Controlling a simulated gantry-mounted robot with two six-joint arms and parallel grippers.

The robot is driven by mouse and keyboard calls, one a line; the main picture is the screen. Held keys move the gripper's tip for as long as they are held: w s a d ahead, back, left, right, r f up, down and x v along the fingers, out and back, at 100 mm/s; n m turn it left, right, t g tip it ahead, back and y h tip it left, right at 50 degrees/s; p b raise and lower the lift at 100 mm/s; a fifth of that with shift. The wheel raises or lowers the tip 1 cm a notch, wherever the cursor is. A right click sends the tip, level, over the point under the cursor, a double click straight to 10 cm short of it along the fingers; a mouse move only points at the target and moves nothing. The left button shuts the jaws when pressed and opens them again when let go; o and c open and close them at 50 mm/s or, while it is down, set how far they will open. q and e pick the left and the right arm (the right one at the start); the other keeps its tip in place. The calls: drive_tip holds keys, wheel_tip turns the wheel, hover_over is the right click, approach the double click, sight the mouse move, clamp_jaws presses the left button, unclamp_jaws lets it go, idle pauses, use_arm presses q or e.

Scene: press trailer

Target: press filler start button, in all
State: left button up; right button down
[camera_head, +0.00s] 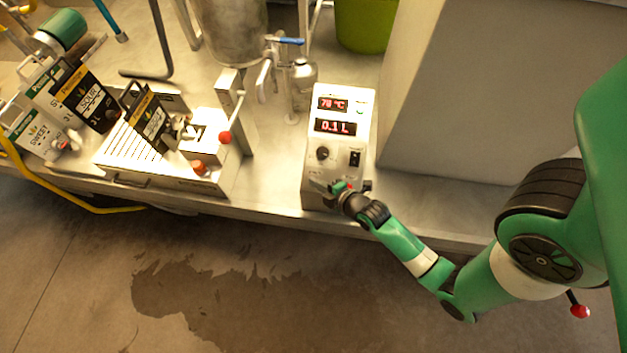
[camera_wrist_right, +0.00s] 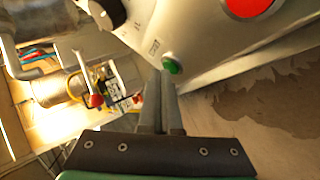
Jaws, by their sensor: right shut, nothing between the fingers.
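My right gripper (camera_head: 335,188) is at the box's lower front. It is shut and empty; its fingertips (camera_wrist_right: 162,72) are right at the green button, and I cannot tell whether they touch it. My left gripper is not in view.
A slotted filling tray (camera_head: 125,150) with black and white pouches and a red-knobbed lever (camera_head: 225,137) stands left of the box. A pale block (camera_head: 480,90) rises to the right. The wet floor in front is clear.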

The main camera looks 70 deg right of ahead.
drive_tip(key=shift+a+r+p, duration=0.25)
drive_tip(key=shift+r+p, duration=0.1)
drive_tip(key=shift+r, duration=0.15)
drive_tip(key=r+p, duration=0.1)
drive_tip(key=a+r+p, duration=0.1)
drive_tip(key=r+p, duration=0.1)
drive_tip(key=a+r+p, duration=0.1)
drive_tip(key=shift+s+a+r+p, duration=0.15)
drive_tip(key=shift+s+r+p, duration=0.05)
drive_tip(key=shift+p, duration=0.1)
idle(0.8)
